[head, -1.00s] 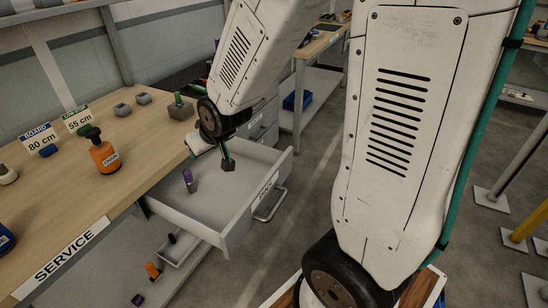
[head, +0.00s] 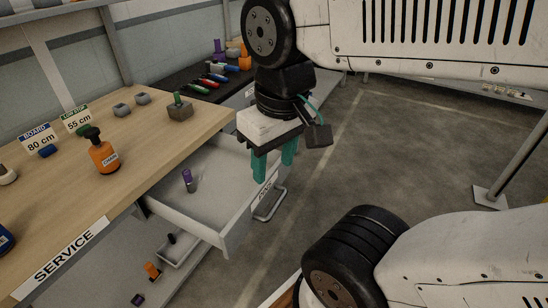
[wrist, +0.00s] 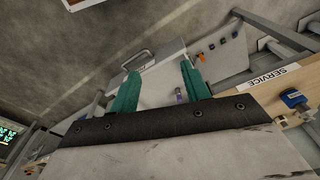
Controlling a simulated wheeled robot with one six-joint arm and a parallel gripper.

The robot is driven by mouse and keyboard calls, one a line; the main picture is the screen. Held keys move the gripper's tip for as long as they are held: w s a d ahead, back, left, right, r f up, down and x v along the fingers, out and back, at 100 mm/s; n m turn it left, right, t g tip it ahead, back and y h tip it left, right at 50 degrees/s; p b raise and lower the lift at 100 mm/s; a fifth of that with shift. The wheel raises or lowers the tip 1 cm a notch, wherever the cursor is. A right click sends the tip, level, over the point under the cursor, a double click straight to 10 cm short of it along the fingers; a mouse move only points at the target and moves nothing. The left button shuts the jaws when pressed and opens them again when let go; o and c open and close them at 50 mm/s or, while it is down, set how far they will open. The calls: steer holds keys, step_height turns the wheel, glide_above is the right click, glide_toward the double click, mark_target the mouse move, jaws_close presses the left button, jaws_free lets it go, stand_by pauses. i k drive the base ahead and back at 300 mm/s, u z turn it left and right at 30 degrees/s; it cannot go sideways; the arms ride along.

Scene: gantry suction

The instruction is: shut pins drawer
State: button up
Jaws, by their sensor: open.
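The white pins drawer (head: 188,222) is pulled out from under the wooden bench top. A purple-topped pin (head: 188,180) stands inside it. Its front carries a label, partly covered by my gripper, and a grey bar handle (head: 268,205). My gripper (head: 273,172) is open and empty, its teal fingers pointing down over the drawer's front end in the head view. In the wrist view, the drawer's handle (wrist: 138,60) and the pin (wrist: 178,95) show between or near the fingers (wrist: 159,70). Whether the fingers touch the drawer cannot be told.
The wooden bench (head: 130,160) holds an orange bottle (head: 103,155), a grey block with a green pin (head: 180,108) and small signs. A lower shelf (head: 130,270) holds loose small items. A dark bench with tools (head: 205,80) stands behind. The floor to the right is clear.

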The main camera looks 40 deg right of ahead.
mark_target(227, 201)
steer(key=u, duration=0.7)
steer(key=k, duration=0.7)
steer(key=z, duration=0.65)
